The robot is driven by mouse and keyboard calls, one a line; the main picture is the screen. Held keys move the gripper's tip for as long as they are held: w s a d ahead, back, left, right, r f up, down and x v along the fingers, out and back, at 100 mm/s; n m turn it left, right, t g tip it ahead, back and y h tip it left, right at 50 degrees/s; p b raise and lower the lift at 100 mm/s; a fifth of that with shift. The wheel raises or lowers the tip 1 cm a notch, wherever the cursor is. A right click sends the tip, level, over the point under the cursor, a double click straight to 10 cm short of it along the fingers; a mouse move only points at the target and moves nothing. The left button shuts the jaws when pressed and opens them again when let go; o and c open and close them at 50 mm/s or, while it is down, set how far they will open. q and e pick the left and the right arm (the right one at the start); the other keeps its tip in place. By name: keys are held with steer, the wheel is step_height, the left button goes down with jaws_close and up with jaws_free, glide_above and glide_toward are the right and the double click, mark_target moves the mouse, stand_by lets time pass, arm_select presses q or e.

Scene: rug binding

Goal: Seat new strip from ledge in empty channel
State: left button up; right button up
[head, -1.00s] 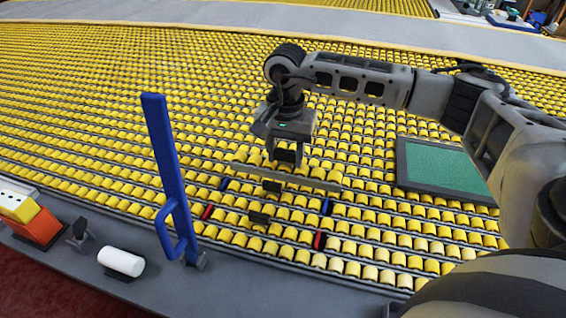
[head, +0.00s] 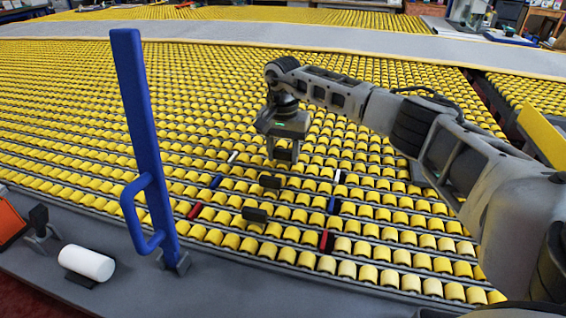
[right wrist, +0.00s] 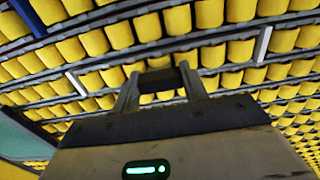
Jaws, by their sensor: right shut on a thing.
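My right gripper (head: 283,156) is shut on the small dark block (right wrist: 158,78) at the middle of the strip. The strip's thin grey body now blends with the dark rails between the yellow roller rows and appears down at rail level, in line with the white markers (head: 232,157) and (head: 337,176). I cannot tell if it is fully down. Nearer rows hold similar dark blocks (head: 270,181) and (head: 255,214), between blue markers (head: 216,181) and red markers (head: 194,211). My left gripper is out of view.
A tall blue post with a handle (head: 140,120) stands at the near left edge. A white cylinder (head: 86,263) lies on the grey border beside it. A green panel (right wrist: 20,142) shows at the left of the right wrist view. Yellow rollers spread all around.

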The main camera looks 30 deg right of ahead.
mark_target(283, 150)
steer(key=shift+f, duration=0.2)
steer(key=o, duration=1.2)
step_height(283, 150, up, 12)
steer(key=shift+r+p, duration=0.15)
steer(key=shift+p, duration=0.25)
